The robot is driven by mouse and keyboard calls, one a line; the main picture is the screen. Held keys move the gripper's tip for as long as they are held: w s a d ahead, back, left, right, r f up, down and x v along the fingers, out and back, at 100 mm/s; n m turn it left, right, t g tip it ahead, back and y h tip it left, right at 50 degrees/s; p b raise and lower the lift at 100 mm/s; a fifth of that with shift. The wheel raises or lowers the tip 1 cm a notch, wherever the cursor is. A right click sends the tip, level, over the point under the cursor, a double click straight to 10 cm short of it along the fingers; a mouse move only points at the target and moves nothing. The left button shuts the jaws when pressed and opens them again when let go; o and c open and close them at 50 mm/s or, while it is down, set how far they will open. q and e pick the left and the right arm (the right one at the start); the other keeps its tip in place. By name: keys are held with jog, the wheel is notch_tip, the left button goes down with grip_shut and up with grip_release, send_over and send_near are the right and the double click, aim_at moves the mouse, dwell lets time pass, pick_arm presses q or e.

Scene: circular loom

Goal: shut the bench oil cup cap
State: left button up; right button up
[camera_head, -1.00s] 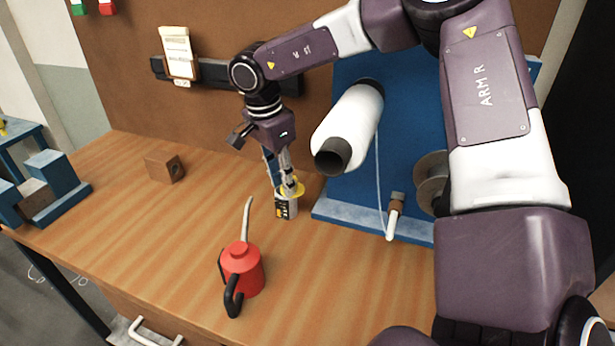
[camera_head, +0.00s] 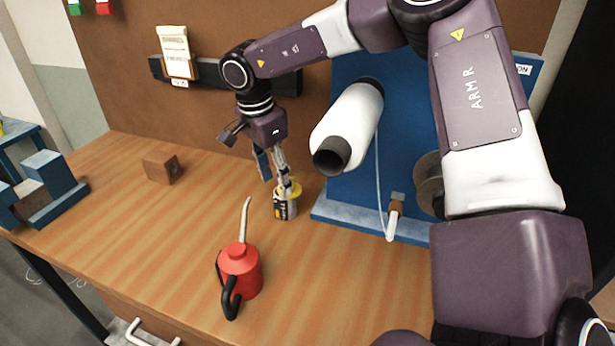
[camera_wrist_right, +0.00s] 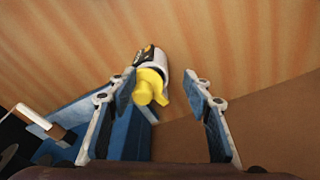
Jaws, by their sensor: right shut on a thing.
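The bench oil cup (camera_head: 285,209) is a small pale cup with a black and yellow label, standing on the bench near the blue machine. Its yellow cap (camera_head: 293,190) is at the top, partly hidden by my right gripper (camera_head: 287,186), which comes down on it from above and is shut on it. In the right wrist view, the yellow cap (camera_wrist_right: 150,86) shows between the two fingers, nearer the left one, with the cup (camera_wrist_right: 155,58) behind it. How far the cap is closed cannot be told. My left gripper is not in view.
A red oil can (camera_head: 240,270) with a long spout stands in front of the cup. A blue machine (camera_head: 345,212) with a white roll (camera_head: 348,125) is to the right.

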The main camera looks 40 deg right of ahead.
jog(key=shift+w+d+r, duration=0.15)
jog(key=shift+w, duration=0.1)
notch_tip(320, 180, up, 6)
jog(key=p, duration=0.3)
jog(key=shift+w+d+p, duration=0.1)
jog(key=shift+p, duration=0.3)
jog(key=shift+r, duration=0.35)
